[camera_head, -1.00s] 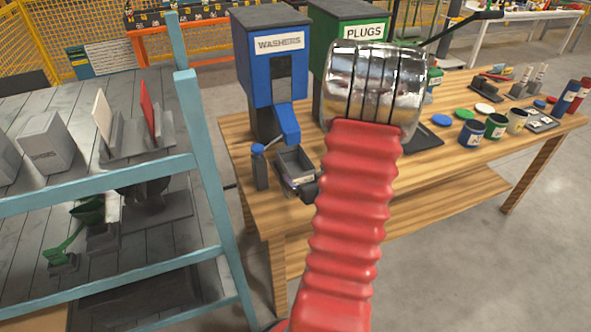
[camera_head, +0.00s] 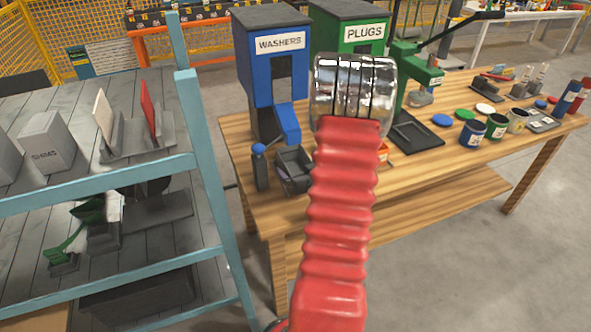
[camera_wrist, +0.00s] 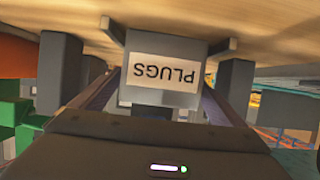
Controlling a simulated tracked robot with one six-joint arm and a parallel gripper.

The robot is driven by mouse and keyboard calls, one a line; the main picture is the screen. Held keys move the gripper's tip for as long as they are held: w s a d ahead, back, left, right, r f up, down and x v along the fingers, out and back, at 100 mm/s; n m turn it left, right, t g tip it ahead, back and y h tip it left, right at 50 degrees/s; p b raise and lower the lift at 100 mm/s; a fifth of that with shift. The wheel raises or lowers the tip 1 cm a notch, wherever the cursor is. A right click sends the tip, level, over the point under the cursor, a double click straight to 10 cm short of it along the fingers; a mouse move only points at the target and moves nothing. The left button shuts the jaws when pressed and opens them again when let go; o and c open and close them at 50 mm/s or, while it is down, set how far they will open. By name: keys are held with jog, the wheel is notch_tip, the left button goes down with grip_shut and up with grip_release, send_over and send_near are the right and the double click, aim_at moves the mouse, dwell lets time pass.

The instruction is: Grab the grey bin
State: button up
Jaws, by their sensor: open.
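A grey bin (camera_wrist: 196,50) with an upside-down PLUGS label fills the upper middle of the wrist view. My gripper (camera_wrist: 150,88) is open, with its fingers at either side of this bin. I cannot tell whether they touch it. In the head view my red-sleeved arm hides the gripper and the area in front of the green PLUGS dispenser (camera_head: 340,28). A dark grey bin (camera_head: 293,170) also stands on the wooden bench, below the chute of the blue WASHERS dispenser (camera_head: 262,80).
A blue-topped post (camera_head: 259,168) stands left of the dark bin. A green lever press (camera_head: 415,68) and paint cans (camera_head: 471,134) stand on the bench (camera_head: 450,165) to the right. A blue-framed shelf (camera_head: 205,165) borders the bench on the left.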

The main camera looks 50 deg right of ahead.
aim_at(296, 165)
jog(key=x, duration=0.3)
jog(key=shift+w+d+f, duration=0.1)
jog(key=shift+w+f, duration=0.05)
jog(key=shift+c, duration=0.6)
jog(key=c, duration=1.1)
